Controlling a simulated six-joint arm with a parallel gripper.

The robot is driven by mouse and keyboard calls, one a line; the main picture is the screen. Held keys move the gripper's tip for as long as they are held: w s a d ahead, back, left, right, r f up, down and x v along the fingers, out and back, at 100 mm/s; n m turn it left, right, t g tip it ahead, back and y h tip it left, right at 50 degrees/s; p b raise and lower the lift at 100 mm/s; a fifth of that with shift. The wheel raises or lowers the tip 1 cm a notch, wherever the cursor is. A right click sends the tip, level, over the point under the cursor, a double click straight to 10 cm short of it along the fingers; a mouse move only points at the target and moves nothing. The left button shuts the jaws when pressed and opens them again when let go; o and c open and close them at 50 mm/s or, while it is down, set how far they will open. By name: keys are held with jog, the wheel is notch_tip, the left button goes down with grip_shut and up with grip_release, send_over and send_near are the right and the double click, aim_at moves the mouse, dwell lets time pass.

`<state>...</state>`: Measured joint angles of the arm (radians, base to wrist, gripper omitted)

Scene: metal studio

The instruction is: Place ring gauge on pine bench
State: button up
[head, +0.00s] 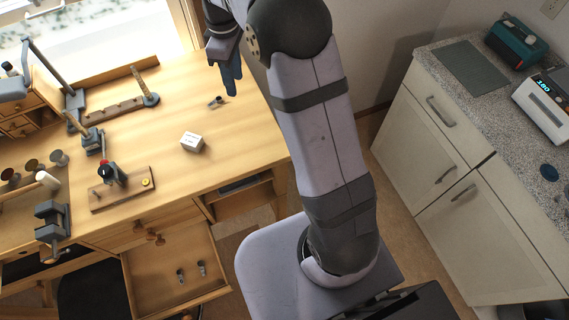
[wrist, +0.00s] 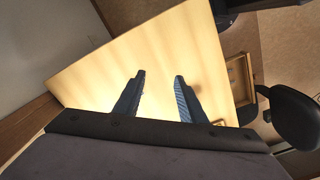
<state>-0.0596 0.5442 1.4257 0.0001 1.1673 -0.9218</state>
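The pine bench (head: 235,135) fills the left of the head view; its bare top also shows in the wrist view (wrist: 105,75). My gripper (head: 232,88) is over the back right part of the bench in the head view. In the wrist view its two blue fingers (wrist: 160,77) stand apart with only bench top visible between them. I cannot clearly identify the ring gauge. A small dark metal piece (head: 216,102) lies on the bench just left of the gripper, and two similar pieces (head: 180,275) (head: 202,268) are in the open drawer; all are too small to name.
A white box (head: 192,142) stands mid-bench, with a wooden board (head: 122,190), a vise (head: 52,222) and other tools to its left. The drawer (head: 172,265) is pulled out in front. A speckled counter (head: 490,110) with devices and a dark disc (head: 549,171) stands at right.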

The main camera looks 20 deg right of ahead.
jog(key=s+d+f+m, duration=0.1)
jog(key=s+f+m, duration=0.1)
jog(key=s, duration=0.6)
jog(key=s+d+f+m, duration=0.1)
jog(key=s+m, duration=0.4)
jog(key=s, duration=0.4)
jog(key=s+d+f+m, duration=0.1)
jog(key=s+m, duration=0.3)
jog(key=s, duration=0.4)
jog(key=shift+s+f, duration=0.35)
jog(key=shift+f, duration=0.45)
notch_tip(320, 180, down, 48)
jog(key=b, duration=4.7)
jog(key=shift+r+b, duration=0.15)
jog(key=shift+b, duration=0.2)
jog(key=shift+c, duration=0.2)
